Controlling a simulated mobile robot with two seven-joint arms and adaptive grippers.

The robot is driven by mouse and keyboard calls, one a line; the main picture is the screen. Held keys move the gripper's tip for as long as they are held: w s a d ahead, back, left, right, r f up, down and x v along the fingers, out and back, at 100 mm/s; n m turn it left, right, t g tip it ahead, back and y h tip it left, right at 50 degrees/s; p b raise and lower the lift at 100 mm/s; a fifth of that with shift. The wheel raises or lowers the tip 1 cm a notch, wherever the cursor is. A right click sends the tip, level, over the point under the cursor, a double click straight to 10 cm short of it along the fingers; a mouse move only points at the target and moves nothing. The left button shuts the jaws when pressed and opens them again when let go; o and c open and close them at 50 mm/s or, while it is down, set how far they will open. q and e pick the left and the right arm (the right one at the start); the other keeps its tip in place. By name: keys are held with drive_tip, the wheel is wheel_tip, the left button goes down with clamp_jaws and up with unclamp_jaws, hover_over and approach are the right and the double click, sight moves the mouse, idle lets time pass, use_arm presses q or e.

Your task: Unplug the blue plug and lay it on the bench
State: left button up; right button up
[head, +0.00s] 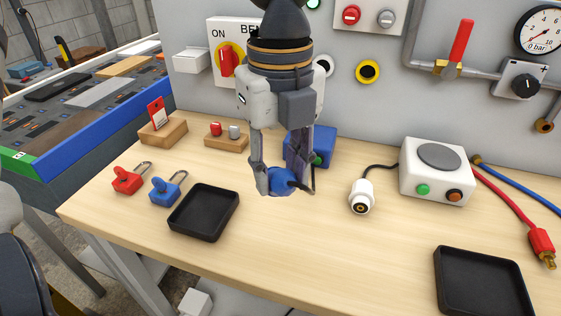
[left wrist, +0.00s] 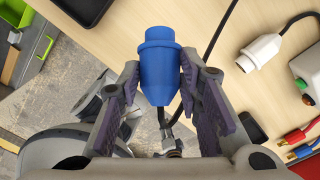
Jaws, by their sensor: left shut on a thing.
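My left gripper (head: 285,178) is shut on the blue plug (head: 281,184), pointing down over the bench (head: 310,240). In the left wrist view the plug (left wrist: 158,62) sits between both fingers, its wide end free with no socket on it. A dark cable bends away from its other end. A blue box (head: 325,141) with a green spot stands behind the gripper, partly hidden by it. The plug appears apart from the box and above the wood; the exact height is hard to tell. My right gripper is not in view.
A black tray (head: 204,212) and blue padlock (head: 166,190) lie to the left. A white plug (head: 362,196) on a black cable lies to the right, near a white box (head: 436,172). Another black tray (head: 484,283) is front right. Bench front centre is clear.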

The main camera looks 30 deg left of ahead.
sight(279, 169)
use_arm(q)
drive_tip(key=shift+f, duration=3.35)
drive_tip(key=o, duration=1.2)
drive_tip(key=shift+o, duration=0.2)
drive_tip(key=shift+r, duration=0.1)
wheel_tip(279, 169, up, 12)
drive_tip(key=shift+f, duration=0.1)
